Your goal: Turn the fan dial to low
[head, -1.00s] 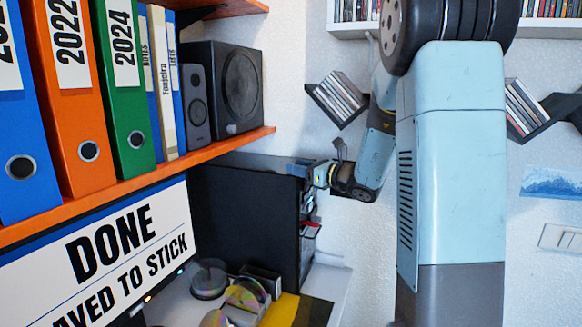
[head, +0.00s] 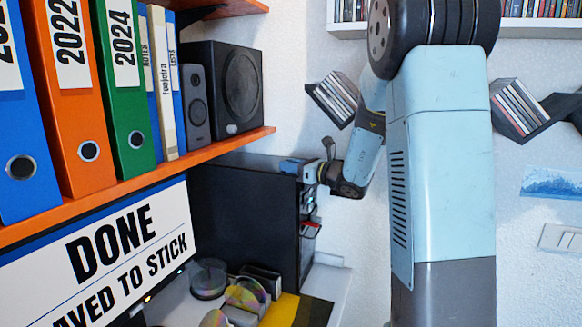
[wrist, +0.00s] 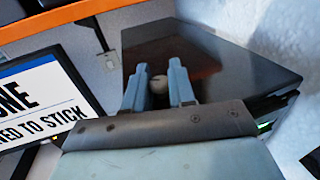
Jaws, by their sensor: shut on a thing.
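The black computer case (head: 245,215) stands below the orange shelf in the head view. Its dark, glossy top (wrist: 215,62) fills the middle of the wrist view. My gripper (wrist: 158,68) is over the case top, with its fingers on either side of a small, pale round knob (wrist: 157,85), which seems to be the fan dial. It is shut on this knob. In the head view my gripper (head: 298,168) is at the upper front edge of the case, and the dial is hidden there. The dial's markings and setting cannot be read.
The orange shelf (head: 150,190) with binders and speakers hangs close above the case. A monitor (head: 105,255) stands to the left. Discs (head: 245,295) lie on the desk in front. Wall disc racks (head: 335,98) are behind my arm.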

